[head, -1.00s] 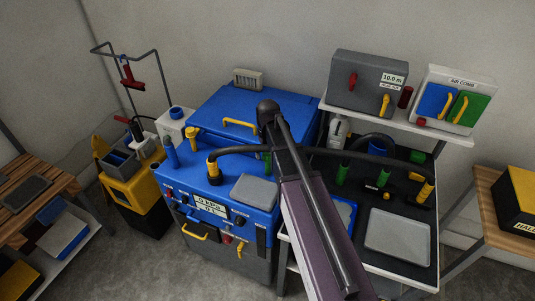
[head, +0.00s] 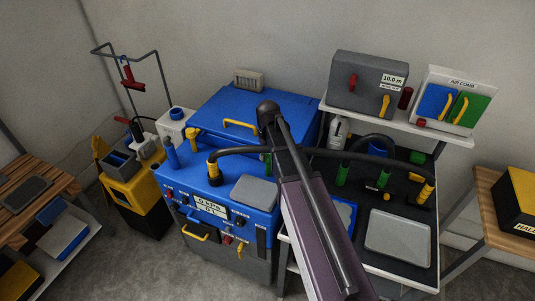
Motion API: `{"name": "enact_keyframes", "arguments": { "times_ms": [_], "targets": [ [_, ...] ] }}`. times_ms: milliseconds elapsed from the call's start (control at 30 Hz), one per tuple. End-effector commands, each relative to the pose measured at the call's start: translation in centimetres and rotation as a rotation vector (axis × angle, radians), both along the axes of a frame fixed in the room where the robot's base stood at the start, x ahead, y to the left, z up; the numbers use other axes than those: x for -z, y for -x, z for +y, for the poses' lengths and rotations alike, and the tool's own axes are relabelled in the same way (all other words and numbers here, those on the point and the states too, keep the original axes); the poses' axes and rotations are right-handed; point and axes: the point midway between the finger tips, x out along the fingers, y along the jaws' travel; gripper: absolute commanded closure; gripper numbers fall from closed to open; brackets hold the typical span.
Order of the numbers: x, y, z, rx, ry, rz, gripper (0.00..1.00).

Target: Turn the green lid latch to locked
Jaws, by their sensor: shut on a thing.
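A blue machine (head: 262,218) with a large blue lid (head: 225,107) stands in the middle. A yellow handle (head: 240,124) is on the lid's front. A small green part (head: 268,163) shows just left of my arm, below the lid's front edge. It may be the green lid latch, but my arm partly covers it and its turn position cannot be told. My arm rises from the bottom right to a dark joint in front of the lid. My gripper is hidden behind the arm, so its jaws and what they touch do not show.
A black hose (head: 240,150) runs behind my arm from a yellow-collared port (head: 213,170). A grey pad (head: 254,191) lies on the machine. At right, a dark bench holds green fittings (head: 342,174) and a grey tray (head: 398,238). A yellow bin (head: 140,185) stands left.

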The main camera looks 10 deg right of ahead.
Motion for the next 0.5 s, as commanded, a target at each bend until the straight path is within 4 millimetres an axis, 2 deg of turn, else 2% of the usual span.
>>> {"name": "enact_keyframes", "arguments": {
  "times_ms": [500],
  "targets": [
    [0.04,0.07,-0.07,-0.45,0.001,0.001,0.9]
  ]
}}
